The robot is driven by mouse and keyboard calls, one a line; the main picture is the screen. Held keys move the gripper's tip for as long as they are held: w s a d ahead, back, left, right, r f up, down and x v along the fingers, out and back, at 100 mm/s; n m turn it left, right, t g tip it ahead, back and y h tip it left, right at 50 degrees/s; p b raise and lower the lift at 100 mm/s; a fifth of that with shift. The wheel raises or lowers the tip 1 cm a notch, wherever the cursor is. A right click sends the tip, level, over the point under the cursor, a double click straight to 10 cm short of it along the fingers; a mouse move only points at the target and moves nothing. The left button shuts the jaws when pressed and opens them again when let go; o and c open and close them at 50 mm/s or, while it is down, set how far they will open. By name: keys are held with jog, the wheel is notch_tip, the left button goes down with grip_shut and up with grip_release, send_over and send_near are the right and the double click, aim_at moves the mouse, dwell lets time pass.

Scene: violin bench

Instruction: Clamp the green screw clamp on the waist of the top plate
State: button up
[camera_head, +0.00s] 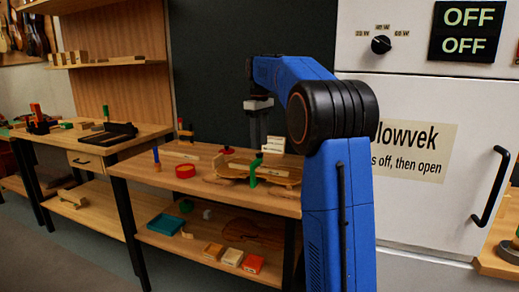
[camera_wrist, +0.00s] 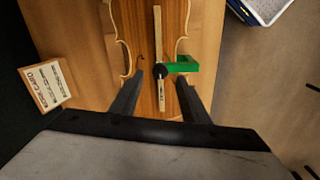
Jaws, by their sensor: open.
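The green screw clamp (camera_wrist: 184,67) sits at the right-hand waist of the wooden top plate (camera_wrist: 144,22) in the wrist view. Its green frame reaches past the plate's edge, and its dark round screw end lies over the plate. I cannot tell whether it is tight. A pale strip (camera_wrist: 157,25) runs lengthwise along the plate. My gripper (camera_wrist: 160,76) is open, its fingers spread either side of the dark screw end, apparently above it. In the head view the clamp (camera_head: 254,174) stands upright at the near edge of the plate (camera_head: 286,180), with my gripper (camera_head: 258,104) higher up.
A lettered card (camera_wrist: 46,87) lies left of the plate. A blue tray (camera_head: 166,224) and small boxes are on the lower shelf. A white cabinet (camera_head: 420,215) stands at right.

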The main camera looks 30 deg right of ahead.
aim_at(259, 153)
jog(key=shift+f, duration=1.85)
grip_shut()
